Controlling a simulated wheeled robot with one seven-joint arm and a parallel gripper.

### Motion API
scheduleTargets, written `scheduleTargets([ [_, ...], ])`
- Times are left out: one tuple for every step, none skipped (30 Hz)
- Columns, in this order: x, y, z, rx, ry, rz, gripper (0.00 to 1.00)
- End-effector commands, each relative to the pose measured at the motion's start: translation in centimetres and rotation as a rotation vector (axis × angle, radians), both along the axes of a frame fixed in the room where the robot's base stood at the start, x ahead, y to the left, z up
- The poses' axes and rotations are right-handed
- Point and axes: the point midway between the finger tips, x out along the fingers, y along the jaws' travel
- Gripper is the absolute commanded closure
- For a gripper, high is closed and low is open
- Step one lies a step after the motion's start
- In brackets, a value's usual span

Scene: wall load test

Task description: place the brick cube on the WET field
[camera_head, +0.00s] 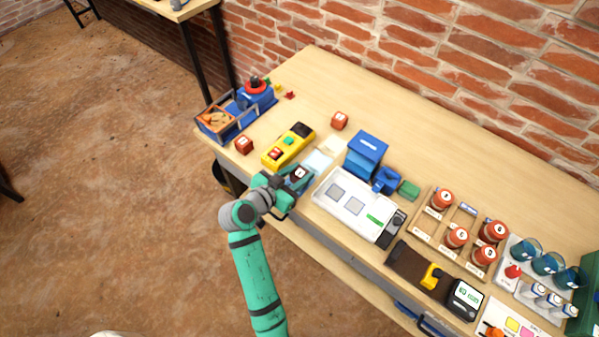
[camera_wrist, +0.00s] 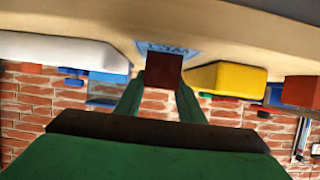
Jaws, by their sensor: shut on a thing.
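My gripper (camera_head: 296,178) is shut on a dark red-brown brick cube (camera_head: 300,172) with a white mark on top. The cube (camera_wrist: 163,68) also shows between the two green fingers in the wrist view. A blue patch with unreadable lettering (camera_wrist: 165,47) lies behind it there, partly hidden. In the head view, a pale bluish pad (camera_head: 317,162) and a whitish pad (camera_head: 331,145) lie just beyond the gripper. I cannot read which field is WET. Whether the cube touches a surface is unclear.
A yellow device (camera_head: 272,158) stands left of the pads, a white tray (camera_head: 322,199) right. A blue box (camera_head: 366,150) stands behind the tray.

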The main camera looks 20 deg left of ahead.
Motion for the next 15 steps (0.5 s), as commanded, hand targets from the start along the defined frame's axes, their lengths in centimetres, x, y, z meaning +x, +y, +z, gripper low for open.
scheduleTargets([
  [0.03,0.01,0.10,0.001,-0.001,0.000,0.91],
  [0.02,0.02,0.10,0.001,-0.001,0.000,0.91],
  [0.01,0.03,0.11,0.001,-0.001,0.000,0.91],
  [0.01,0.03,0.11,0.001,-0.001,0.000,0.91],
  [0.00,0.02,0.09,0.001,-0.001,0.000,0.91],
  [0.01,0.01,0.03,0.000,-0.001,0.000,0.91],
  [0.00,0.00,-0.04,0.000,-0.001,0.000,0.91],
  [0.01,-0.01,-0.15,0.000,-0.001,0.000,0.91],
  [0.00,-0.02,-0.23,0.000,0.000,-0.001,0.63],
  [0.01,-0.02,-0.20,0.001,0.000,-0.001,0.55],
  [0.01,-0.02,-0.19,0.001,0.000,-0.001,0.48],
  [0.01,-0.03,-0.19,0.001,0.000,-0.001,0.46],
  [0.02,-0.04,-0.19,0.001,0.000,-0.001,0.46],
  [0.02,-0.05,-0.19,0.001,0.000,-0.001,0.46],
  [0.02,-0.05,-0.18,0.000,-0.001,-0.001,0.46],
])
